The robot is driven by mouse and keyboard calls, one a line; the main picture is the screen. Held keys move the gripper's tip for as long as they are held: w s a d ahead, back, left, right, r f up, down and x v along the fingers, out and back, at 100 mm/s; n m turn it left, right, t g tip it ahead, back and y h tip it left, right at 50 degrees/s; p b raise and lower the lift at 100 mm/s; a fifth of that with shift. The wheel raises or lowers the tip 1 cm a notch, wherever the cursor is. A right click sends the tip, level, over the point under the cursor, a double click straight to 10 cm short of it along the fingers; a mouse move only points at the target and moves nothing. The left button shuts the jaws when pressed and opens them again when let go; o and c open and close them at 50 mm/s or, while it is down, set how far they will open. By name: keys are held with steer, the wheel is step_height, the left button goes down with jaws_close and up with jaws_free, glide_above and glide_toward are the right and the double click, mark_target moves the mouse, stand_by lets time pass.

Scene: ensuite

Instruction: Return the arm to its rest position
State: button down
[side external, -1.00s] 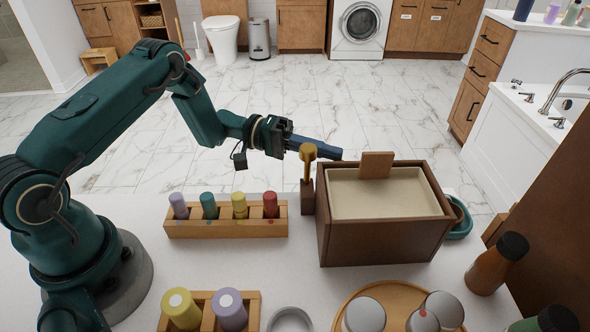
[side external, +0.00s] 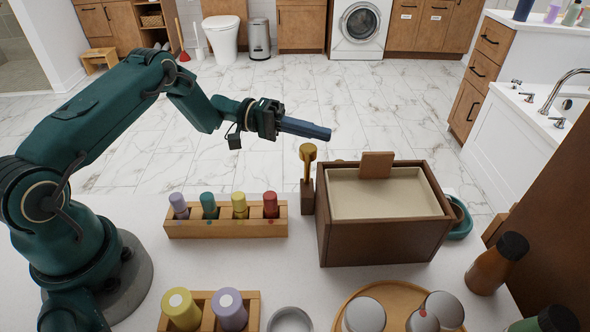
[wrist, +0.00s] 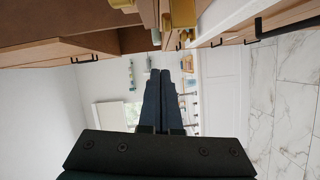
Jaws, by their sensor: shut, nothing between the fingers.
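My gripper (side external: 328,133) is at the end of my green arm, raised above the far edge of the counter. It points to the right and is clear of everything. In the wrist view its two dark fingers (wrist: 165,78) lie together with nothing between them. Below and in front of it, a brass-coloured tool (side external: 308,160) stands upright in a small brown holder (side external: 308,196). The wrist view looks out over the room, with cabinets and marble floor at odd angles.
A brown wooden box (side external: 385,240) with a cream inside stands right of the holder. A wooden rack (side external: 180,229) holds several coloured bottles. A second rack (side external: 255,306), a round tray (side external: 390,289) and an amber bottle (side external: 490,270) are nearer the front. The air above the counter is free.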

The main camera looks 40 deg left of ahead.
steer(key=v, duration=0.7)
steer(key=d+r+m+g, duration=0.3)
steer(key=d+r+m, duration=0.2)
steer(key=r, duration=0.5)
steer(key=s+d+r+m+g+y, duration=0.25)
steer(key=s+d+r+y, duration=0.3)
steer(key=s+d, duration=0.35)
steer(key=s+a+y, duration=0.1)
steer(key=s+y, duration=0.4)
steer(key=s, duration=0.6)
steer(key=s+a+f+n+t+y, duration=0.3)
steer(key=a+f+n+t+y, duration=0.1)
steer(key=a, duration=0.4)
step_height(320, 180, down, 2)
steer(key=shift+s+f+n+y, duration=0.1)
steer(key=shift+s+n+y, duration=0.25)
steer(key=shift+n+y, duration=0.35)
steer(key=shift+a, duration=0.15)
